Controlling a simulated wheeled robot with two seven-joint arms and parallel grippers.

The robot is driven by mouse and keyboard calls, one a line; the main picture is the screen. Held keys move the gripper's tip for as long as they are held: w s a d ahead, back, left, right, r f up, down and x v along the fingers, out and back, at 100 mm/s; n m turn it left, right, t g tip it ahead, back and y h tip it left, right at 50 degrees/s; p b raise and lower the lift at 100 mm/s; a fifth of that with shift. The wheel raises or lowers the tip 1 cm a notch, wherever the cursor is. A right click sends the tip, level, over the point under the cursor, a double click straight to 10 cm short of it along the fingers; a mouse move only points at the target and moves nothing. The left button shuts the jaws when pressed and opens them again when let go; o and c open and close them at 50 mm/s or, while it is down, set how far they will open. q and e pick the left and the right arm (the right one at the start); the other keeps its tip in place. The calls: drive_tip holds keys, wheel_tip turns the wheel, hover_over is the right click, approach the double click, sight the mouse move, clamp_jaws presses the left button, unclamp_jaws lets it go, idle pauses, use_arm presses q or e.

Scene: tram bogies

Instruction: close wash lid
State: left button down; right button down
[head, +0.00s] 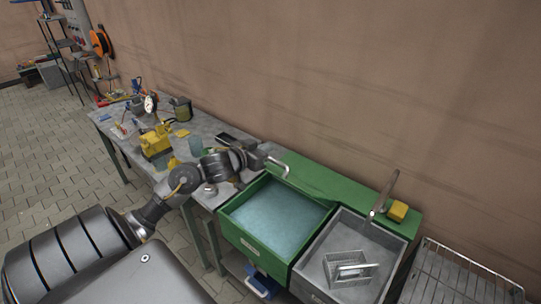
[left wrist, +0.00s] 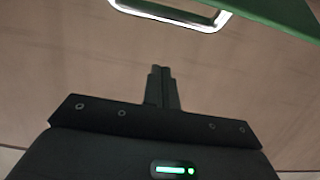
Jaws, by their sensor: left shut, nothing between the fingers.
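The green wash basin (head: 252,243) stands open at the end of the bench, with pale blue liquid (head: 275,212) showing inside. A green panel (head: 325,185), which looks like its raised lid, is behind the basin along the wall. A silver handle (head: 279,167) is at its left end. My left gripper (head: 262,160) is shut and empty close to this handle; I cannot tell if they touch in the head view. In the left wrist view, the shut fingers (left wrist: 161,72) point toward the handle (left wrist: 175,12) with a visible gap. The green panel (left wrist: 278,12) fills the upper right corner.
A grey sink (head: 318,262) with a wire basket (head: 350,270) and a tap (head: 383,195) adjoins the basin on the right. A yellow block (head: 397,211) sits behind it. The bench (head: 205,128) at left holds a yellow machine (head: 155,142) and several small items. A wire rack (head: 455,275) is far right.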

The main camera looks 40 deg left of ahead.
sight(272, 160)
use_arm(q)
drive_tip(key=w+f, duration=0.1)
drive_tip(key=f, duration=0.1)
drive_tip(key=w+f+p, duration=0.1)
drive_tip(key=w, duration=0.1)
drive_tip(key=shift+f+p, duration=0.3)
drive_tip(key=shift+f, duration=0.1)
drive_tip(key=shift+s+f, duration=0.25)
drive_tip(key=shift+f, duration=0.2)
drive_tip(key=shift+w, duration=0.1)
